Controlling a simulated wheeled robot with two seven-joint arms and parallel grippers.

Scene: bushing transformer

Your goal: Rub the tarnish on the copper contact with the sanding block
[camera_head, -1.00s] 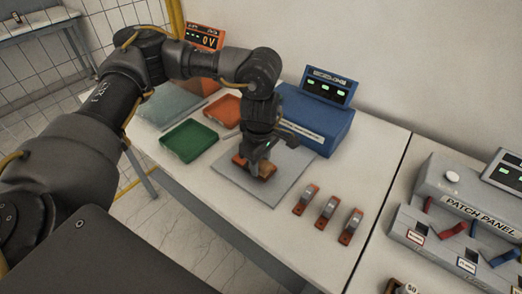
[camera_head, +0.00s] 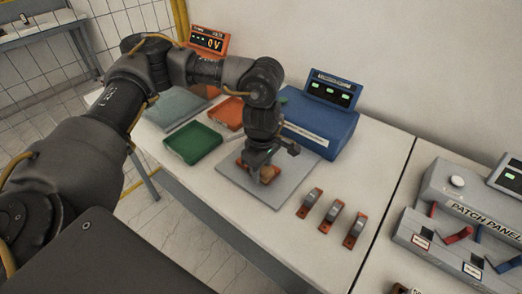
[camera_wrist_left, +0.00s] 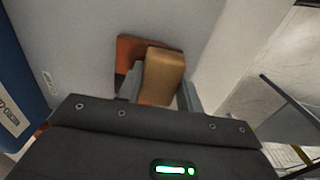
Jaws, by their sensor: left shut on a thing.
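My left gripper (camera_head: 260,166) is low over a grey plate (camera_head: 287,190) on the bench. In the left wrist view its fingers (camera_wrist_left: 160,92) are shut on a tan sanding block (camera_wrist_left: 163,72). An orange-brown piece (camera_wrist_left: 128,52), likely the base of the copper contact, lies beneath and beside the block. In the head view the block (camera_head: 267,174) and the orange piece (camera_head: 242,168) show partly below the gripper. The block overlaps the contact, hiding its top and any tarnish. I cannot tell whether they touch. My right gripper is not in view.
Three similar orange pieces with grey tops (camera_head: 330,217) stand in a row right of the plate. A blue machine (camera_head: 318,125) is behind it. A green tray (camera_head: 193,143) and an orange tray (camera_head: 226,113) lie to the left. A patch panel (camera_head: 465,200) stands far right.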

